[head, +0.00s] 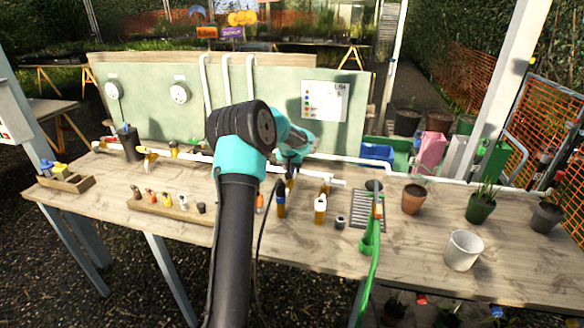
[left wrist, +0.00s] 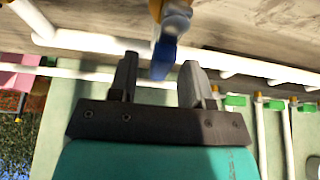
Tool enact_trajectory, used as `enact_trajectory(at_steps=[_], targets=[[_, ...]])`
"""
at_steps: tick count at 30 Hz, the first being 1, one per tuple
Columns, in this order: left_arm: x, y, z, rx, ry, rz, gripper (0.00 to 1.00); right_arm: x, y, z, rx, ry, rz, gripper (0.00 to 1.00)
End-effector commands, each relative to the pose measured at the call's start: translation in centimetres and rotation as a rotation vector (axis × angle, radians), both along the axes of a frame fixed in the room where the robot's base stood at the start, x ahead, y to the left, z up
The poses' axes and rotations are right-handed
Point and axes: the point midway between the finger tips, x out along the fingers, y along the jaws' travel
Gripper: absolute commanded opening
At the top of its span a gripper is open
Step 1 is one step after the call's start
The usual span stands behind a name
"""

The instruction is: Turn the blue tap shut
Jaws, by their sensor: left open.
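The blue tap (left wrist: 165,55) shows in the left wrist view as a blue handle on a pale valve body with brass-coloured parts. My left gripper (left wrist: 160,64) is open, with its two dark fingers on either side of the handle. The handle reaches into the gap between the fingertips; I cannot tell whether either finger touches it. In the head view my left gripper (head: 291,172) is over the middle of the bench, beside the white pipe, and my own arm hides much of that area. The tap cannot be made out clearly there. My right gripper is not in view.
White pipes (head: 345,160) run along the bench (head: 400,270) before a pale green backboard (head: 345,130). Small bottles (head: 320,210) stand near my left arm.

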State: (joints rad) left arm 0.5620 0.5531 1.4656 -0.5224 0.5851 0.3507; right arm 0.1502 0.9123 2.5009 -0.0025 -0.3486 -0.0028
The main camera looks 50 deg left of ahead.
Motion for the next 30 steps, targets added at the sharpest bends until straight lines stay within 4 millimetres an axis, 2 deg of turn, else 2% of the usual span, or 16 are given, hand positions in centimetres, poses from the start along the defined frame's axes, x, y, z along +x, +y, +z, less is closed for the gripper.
enact_trajectory(at_steps=[3,17,30], targets=[[-0.01,0.00,0.02,0.000,0.000,0.000,0.45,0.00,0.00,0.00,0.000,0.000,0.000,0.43],[0.00,-0.01,0.03,0.000,0.000,0.000,0.01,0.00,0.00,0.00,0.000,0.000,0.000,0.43],[-0.24,0.16,0.03,0.000,0.000,-0.001,0.00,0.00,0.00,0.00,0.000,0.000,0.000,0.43]])
